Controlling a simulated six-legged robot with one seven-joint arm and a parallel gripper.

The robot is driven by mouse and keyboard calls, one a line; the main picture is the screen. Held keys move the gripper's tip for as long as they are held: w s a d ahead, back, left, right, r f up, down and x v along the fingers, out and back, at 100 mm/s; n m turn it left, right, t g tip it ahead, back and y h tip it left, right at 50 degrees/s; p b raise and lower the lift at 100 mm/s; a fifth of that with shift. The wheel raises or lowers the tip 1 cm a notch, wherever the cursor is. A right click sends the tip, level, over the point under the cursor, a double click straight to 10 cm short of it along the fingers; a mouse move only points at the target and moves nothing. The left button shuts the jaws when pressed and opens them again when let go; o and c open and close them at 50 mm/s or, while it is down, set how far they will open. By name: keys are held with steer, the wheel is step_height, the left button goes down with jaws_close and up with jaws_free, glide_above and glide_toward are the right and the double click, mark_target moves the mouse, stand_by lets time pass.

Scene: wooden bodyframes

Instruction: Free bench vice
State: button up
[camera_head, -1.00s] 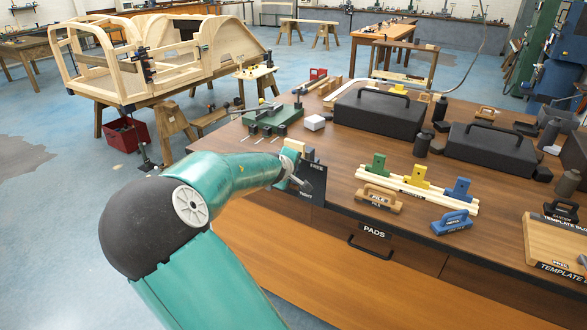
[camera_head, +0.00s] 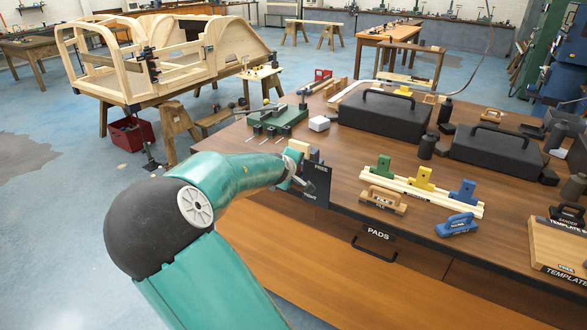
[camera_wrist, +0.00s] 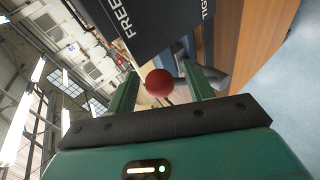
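The bench vice is at the left front corner of the brown bench, with pale wooden jaw faces (camera_head: 297,148) and a dark plate (camera_head: 316,184) marked FREE above and TIGHT below. My gripper (camera_head: 298,182) is at the plate's left side, and my forearm hides part of the vice. In the wrist view my gripper (camera_wrist: 160,88) has its two green fingers apart. A grey metal part (camera_wrist: 205,75) lies behind the right finger. The dark plate (camera_wrist: 150,22) fills the top of that view.
The bench top (camera_head: 345,160) carries black cases (camera_head: 385,112), a green tool block (camera_head: 278,120), a white block (camera_head: 319,123) and coloured clamps on pale strips (camera_head: 422,190). A drawer marked PADS (camera_head: 378,236) faces the front. Open blue floor (camera_head: 60,230) lies to the left.

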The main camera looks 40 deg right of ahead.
steer(key=v, duration=1.3)
steer(key=shift+s+a+r, duration=0.15)
steer(key=shift+a+r, duration=0.05)
steer(key=shift+a, duration=0.1)
stand_by(0.3)
steer(key=shift+f, duration=0.1)
steer(key=s+a+f+m+g+y, duration=0.1)
steer(key=s+a+f+m+y, duration=0.15)
steer(key=a+f+y, duration=0.35)
steer(key=s+a+f+m+g+y, duration=0.1)
steer(key=s+a+f+g+y, duration=0.2)
steer(key=f, duration=0.5)
steer(key=s+a+r+t, duration=0.3)
steer(key=s+a+r, duration=1.1)
steer(key=s+a, duration=0.2)
steer(key=shift+s+a+r+y, duration=0.15)
steer(key=shift+y, duration=0.25)
